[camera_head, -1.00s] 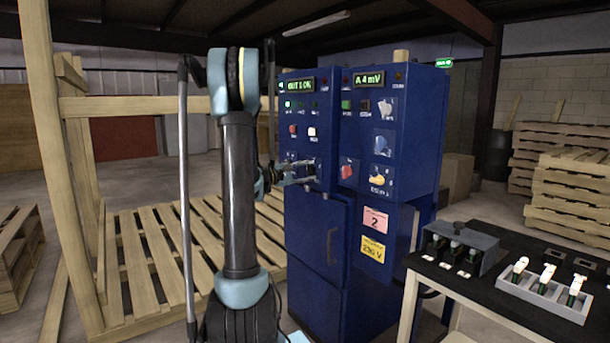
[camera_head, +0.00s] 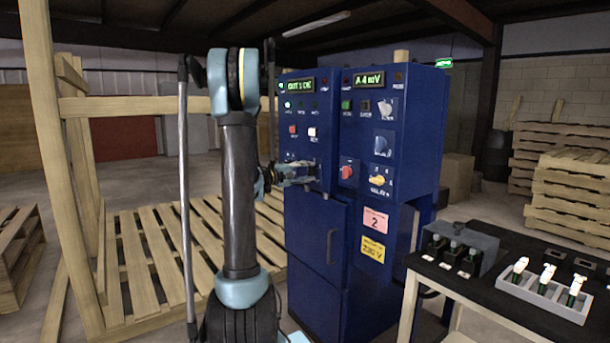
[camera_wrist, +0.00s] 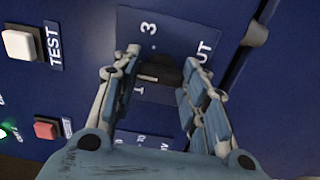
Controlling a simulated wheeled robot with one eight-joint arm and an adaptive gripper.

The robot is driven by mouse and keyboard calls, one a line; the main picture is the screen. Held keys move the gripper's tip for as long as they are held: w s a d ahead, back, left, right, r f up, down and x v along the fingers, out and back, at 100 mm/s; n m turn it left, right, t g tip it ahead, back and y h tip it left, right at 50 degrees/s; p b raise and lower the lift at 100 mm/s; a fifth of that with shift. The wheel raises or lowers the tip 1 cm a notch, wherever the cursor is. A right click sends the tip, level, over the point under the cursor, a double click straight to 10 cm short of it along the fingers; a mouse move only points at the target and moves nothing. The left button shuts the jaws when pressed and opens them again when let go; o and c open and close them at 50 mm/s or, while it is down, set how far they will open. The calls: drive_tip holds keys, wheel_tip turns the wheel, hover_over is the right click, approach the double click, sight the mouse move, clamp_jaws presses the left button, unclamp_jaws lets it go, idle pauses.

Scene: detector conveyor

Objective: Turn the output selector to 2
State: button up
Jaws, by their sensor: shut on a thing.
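The output selector (camera_wrist: 160,72) is a dark knob on a blue plate marked OUT, with a 3 and a 1 legible beside it in the wrist view. My gripper (camera_wrist: 163,66) has one finger on each side of the knob and is shut on it. The fingers hide part of the plate, and I cannot clearly read the knob's pointing direction. The green display (camera_head: 300,86) above appears to read OUT 1.
A red button (camera_wrist: 46,130) and a white TEST button (camera_wrist: 19,44) lie left of my gripper. A grey hinge-like part (camera_wrist: 257,33) is at the right. A yellow knob (camera_head: 378,181) is on the right cabinet. A black-topped table (camera_head: 470,285) stands at the right.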

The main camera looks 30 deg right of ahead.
drive_tip(key=shift+s+f, duration=0.15)
drive_tip(key=o, duration=1.1)
drive_tip(key=shift+c, duration=0.2)
drive_tip(key=a, duration=1.2)
drive_tip(key=shift+s, duration=0.3)
drive_tip(key=s+a+f+y, duration=0.6)
drive_tip(key=s+a+f, duration=0.1)
drive_tip(key=s+a, duration=0.3)
drive_tip(key=s+a+f+y, duration=0.6)
drive_tip(key=s+a, duration=0.4)
drive_tip(key=a, duration=0.2)
drive_tip(key=s+a+f+y, duration=0.6)
drive_tip(key=s+a+f, duration=0.2)
drive_tip(key=s+a, duration=0.2)
drive_tip(key=shift+s+a+m+t, duration=0.3)
drive_tip(key=shift+a+m, duration=0.1)
drive_tip(key=shift+a, duration=0.3)
